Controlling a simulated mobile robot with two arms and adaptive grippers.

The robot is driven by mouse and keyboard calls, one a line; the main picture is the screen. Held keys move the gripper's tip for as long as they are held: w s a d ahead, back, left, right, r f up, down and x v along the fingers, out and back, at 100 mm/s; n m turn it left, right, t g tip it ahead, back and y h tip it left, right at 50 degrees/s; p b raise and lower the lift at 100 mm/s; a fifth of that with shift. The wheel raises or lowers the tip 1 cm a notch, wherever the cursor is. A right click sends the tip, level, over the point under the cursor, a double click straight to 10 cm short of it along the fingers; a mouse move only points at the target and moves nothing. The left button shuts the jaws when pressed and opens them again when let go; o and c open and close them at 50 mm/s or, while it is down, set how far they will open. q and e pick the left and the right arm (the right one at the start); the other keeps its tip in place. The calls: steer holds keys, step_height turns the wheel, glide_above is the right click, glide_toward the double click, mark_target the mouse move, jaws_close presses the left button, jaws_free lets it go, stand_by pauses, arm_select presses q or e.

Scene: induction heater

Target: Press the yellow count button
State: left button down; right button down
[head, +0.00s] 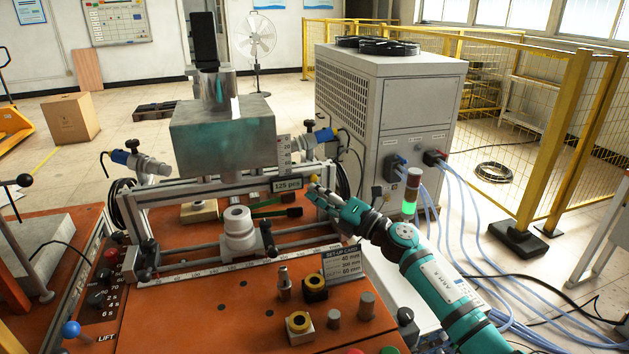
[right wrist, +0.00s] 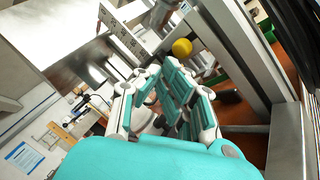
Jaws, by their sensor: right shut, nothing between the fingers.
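The yellow count button (right wrist: 181,47) is a round yellow knob in the right wrist view, just beyond my right fingertips. In the head view the button (head: 315,178) is a small yellow spot beside the counter display (head: 287,186), which reads "125 pcs". My right gripper (head: 318,194) is shut and empty, just right of the display and close to the button. In the right wrist view its teal fingers (right wrist: 172,88) lie together below the button. A small gap seems to separate them, but contact is hard to judge. My left gripper is not in view.
A metal block (head: 223,134) sits on the heater frame. A white spindle (head: 238,230) stands on the orange bench (head: 210,300), with several small parts in front. A signal tower (head: 411,192) stands right of the gripper, near a grey chiller cabinet (head: 420,110) and blue hoses.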

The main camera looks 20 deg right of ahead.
steer(key=shift+w, duration=0.15)
steer(key=shift+w, duration=0.3)
steer(key=shift+w+r+b, duration=0.1)
steer(key=shift+w+b, duration=0.35)
steer(key=shift+b, duration=0.15)
stand_by(0.5)
steer(key=shift+s, duration=0.15)
steer(key=shift+s+p, duration=0.6)
steer(key=shift+s, duration=0.15)
steer(key=s+p, duration=0.2)
steer(key=s, duration=0.3)
steer(key=shift+d, duration=0.1)
